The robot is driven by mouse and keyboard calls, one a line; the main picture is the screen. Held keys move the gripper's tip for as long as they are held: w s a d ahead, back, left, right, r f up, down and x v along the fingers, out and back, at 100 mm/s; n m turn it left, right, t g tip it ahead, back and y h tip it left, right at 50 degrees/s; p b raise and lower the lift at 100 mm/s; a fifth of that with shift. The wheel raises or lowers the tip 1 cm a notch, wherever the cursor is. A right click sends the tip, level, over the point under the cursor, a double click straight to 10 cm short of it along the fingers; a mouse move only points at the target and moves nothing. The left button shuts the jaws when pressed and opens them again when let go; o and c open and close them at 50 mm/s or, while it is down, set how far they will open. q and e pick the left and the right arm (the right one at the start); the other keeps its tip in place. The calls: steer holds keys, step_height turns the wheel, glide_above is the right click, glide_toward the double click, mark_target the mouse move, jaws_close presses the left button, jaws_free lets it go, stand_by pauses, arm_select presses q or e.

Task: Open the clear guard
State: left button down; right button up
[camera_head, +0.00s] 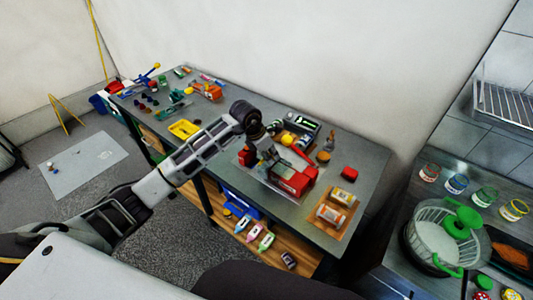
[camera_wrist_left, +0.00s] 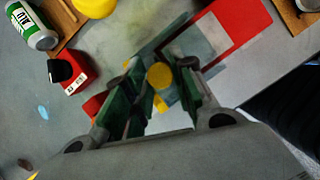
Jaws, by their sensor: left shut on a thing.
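A red machine (camera_head: 292,180) stands on the grey workbench, with a light panel on its top. In the left wrist view its red frame (camera_wrist_left: 228,22) surrounds a pale, see-through-looking panel, which I take to be the clear guard (camera_wrist_left: 198,44). My left gripper (camera_head: 264,158) is at the machine's left side. In the left wrist view my left gripper (camera_wrist_left: 160,76) is shut around a part at the guard's near edge, beside a round yellow knob (camera_wrist_left: 160,75). The fingers hide the exact grip. My right gripper is not in view.
A red block with a black knob (camera_wrist_left: 72,72) and a green-and-white can (camera_wrist_left: 32,25) are near the gripper. A wooden tray (camera_head: 330,218) with small jars lies right of the machine. A yellow tray (camera_head: 184,129) is farther left. A wall backs the bench.

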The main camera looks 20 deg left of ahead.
mark_target(283, 165)
arm_select(q)
steer(key=shift+s+d+r, duration=0.1)
steer(key=shift+s+d, duration=0.1)
steer(key=shift+d, duration=0.45)
steer(key=shift+s+d+f, duration=0.1)
steer(key=shift+s+d, duration=0.15)
steer(key=shift+d, duration=0.45)
steer(key=shift+s+d+r, duration=0.1)
steer(key=shift+s+d, duration=0.1)
steer(key=shift+d, duration=0.45)
steer(key=c, duration=1.2)
jaws_free()
steer(key=shift+v, duration=6)
steer(key=shift+s, duration=0.1)
